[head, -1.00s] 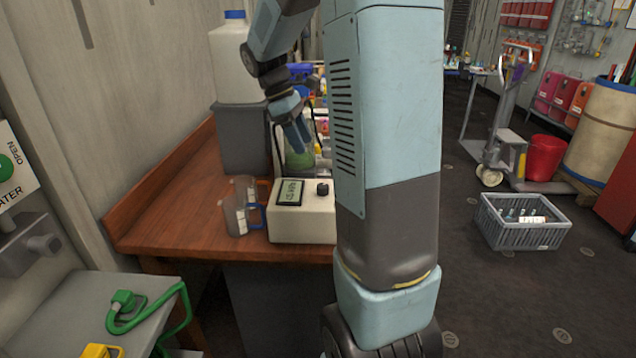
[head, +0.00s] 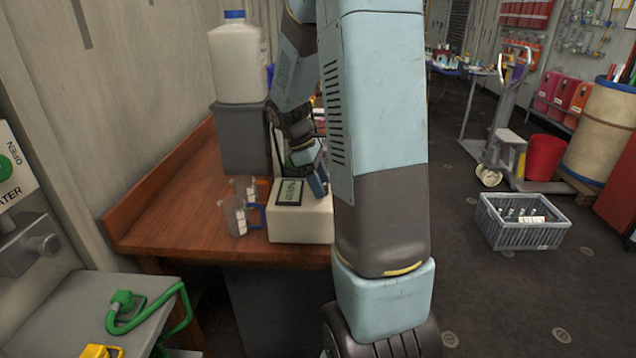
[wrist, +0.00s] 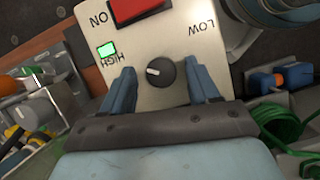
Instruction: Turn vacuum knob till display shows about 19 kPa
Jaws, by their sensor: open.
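The pale vacuum box (head: 300,228) stands on the wooden bench, its dark-framed display (head: 289,192) on top; the digits are too small to read. My gripper (head: 318,182) is over the box's right part and hides the knob in the head view. In the wrist view a black round knob (wrist: 160,72) with a white pointer mark sits on a pale panel, between the two blue fingers of my open gripper (wrist: 162,92). A gap shows on each side of the knob. The panel carries HIGH and LOW lettering, a lit green indicator (wrist: 107,50) and a red switch (wrist: 138,10).
A clear beaker (head: 236,212) with a blue handle stands just left of the box. A white jug (head: 238,62) sits on a grey block (head: 242,140) behind. A green hose (head: 150,310) lies on the grey bench at lower left. A grey crate (head: 522,232) is on the floor.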

